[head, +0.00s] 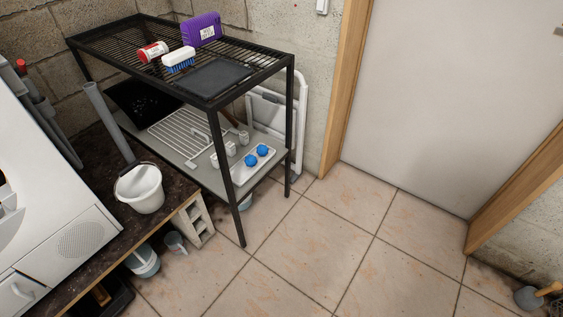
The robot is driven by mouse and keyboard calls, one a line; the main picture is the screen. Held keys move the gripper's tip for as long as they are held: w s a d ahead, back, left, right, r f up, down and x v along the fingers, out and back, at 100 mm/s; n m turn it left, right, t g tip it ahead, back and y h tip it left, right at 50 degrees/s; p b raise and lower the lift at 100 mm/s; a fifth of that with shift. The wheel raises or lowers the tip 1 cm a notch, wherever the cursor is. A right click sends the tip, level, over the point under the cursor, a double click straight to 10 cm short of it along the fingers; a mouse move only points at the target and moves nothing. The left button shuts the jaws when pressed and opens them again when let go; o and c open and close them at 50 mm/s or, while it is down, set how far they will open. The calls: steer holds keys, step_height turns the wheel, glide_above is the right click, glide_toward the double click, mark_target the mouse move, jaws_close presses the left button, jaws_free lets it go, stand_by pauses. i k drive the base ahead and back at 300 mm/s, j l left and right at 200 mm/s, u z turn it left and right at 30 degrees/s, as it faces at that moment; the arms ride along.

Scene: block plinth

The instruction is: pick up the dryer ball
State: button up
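Two blue balls, likely the dryer balls, sit side by side in a white tray (238,180) on the lower shelf of a black metal rack. The nearer blue ball (251,160) is at the left and the farther blue ball (262,150) is just right of it. Both are in plain view between the rack's front legs. My gripper is not in view.
The rack's wire top (116,46) holds a purple box (201,29), a red-and-white container (152,51), a brush (178,58) and a dark tray (214,77). A white bucket (140,190) stands on a dark plinth at left. Tiled floor (320,240) in front is clear.

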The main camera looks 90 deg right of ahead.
mark_target(251, 160)
steer(key=z, duration=2.1)
steer(key=k+l+z, duration=0.2)
steer(key=k, duration=0.25)
steer(key=k+l+z, duration=0.25)
steer(key=k+l+u, duration=0.1)
steer(key=u, duration=0.3)
steer(key=i+l+u, duration=0.55)
steer(key=u, duration=0.2)
steer(key=i+l, duration=0.15)
steer(key=l, duration=0.15)
steer(key=i+l, duration=0.2)
steer(key=l, duration=0.15)
steer(key=i+l+u, duration=0.1)
steer(key=l, duration=0.2)
steer(key=i+l, duration=0.25)
